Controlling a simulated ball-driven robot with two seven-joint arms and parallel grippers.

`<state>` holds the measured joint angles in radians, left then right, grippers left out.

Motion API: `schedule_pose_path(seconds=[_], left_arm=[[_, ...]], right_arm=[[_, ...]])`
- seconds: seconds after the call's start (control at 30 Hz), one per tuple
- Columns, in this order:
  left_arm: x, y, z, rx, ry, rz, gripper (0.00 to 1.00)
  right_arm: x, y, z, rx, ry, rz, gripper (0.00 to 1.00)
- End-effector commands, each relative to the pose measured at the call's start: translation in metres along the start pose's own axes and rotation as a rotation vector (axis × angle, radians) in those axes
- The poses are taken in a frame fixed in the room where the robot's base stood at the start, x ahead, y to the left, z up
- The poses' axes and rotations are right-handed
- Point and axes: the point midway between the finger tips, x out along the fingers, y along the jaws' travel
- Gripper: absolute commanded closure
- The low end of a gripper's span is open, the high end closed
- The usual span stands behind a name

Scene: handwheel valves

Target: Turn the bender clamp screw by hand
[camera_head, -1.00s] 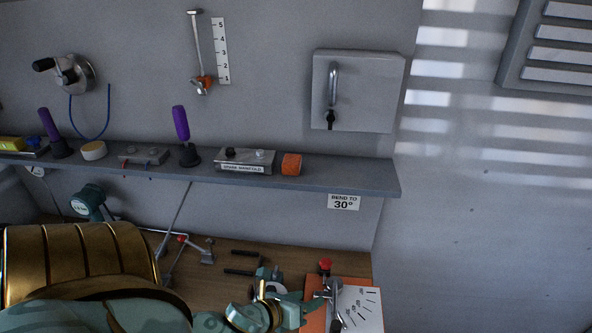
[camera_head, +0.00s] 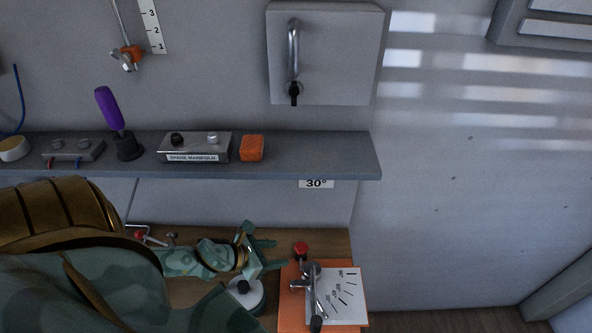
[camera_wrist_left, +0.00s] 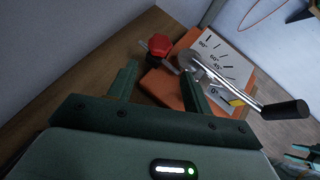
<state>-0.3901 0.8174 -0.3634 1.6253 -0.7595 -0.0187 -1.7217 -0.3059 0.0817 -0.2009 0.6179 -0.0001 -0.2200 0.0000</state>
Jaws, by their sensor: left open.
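The bender has an orange base (camera_head: 291,317), a white angle plate (camera_head: 343,297) and a metal lever with a black grip (camera_head: 316,323). Its clamp screw has a red knob (camera_head: 301,248) at the rear left of the base. My left gripper (camera_head: 272,254) is open just left of the red knob, with its fingers toward it. In the left wrist view, the red knob (camera_wrist_left: 160,44) shows beyond the gap between the open fingers (camera_wrist_left: 160,72), apart from them. The lever (camera_wrist_left: 245,94) crosses beyond the right finger.
A shelf (camera_head: 210,168) above the bench holds a purple-handled tool (camera_head: 110,108), a manifold box (camera_head: 195,148) and an orange block (camera_head: 251,148). A grey disc-shaped fitting (camera_head: 246,292) stands near my left wrist.

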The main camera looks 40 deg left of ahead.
Motion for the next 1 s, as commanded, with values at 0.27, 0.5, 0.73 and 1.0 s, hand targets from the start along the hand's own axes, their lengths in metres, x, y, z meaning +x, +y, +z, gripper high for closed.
schedule_pose_path(seconds=[0.27,0.5,0.73,1.0], left_arm=[[0.035,0.001,-0.001,0.001,-0.002,0.001,0.50],[0.064,0.001,-0.001,0.000,-0.002,0.002,0.50],[0.072,0.001,0.001,0.000,0.000,0.002,0.50],[0.072,0.001,0.000,0.000,0.000,0.002,0.64]], right_arm=[[0.013,0.004,0.002,-0.001,-0.001,0.006,0.46],[0.024,0.001,-0.003,0.001,0.007,0.003,0.46],[0.025,-0.005,-0.004,0.005,0.009,-0.005,0.46],[0.025,-0.004,-0.004,0.004,0.009,-0.004,0.46]])
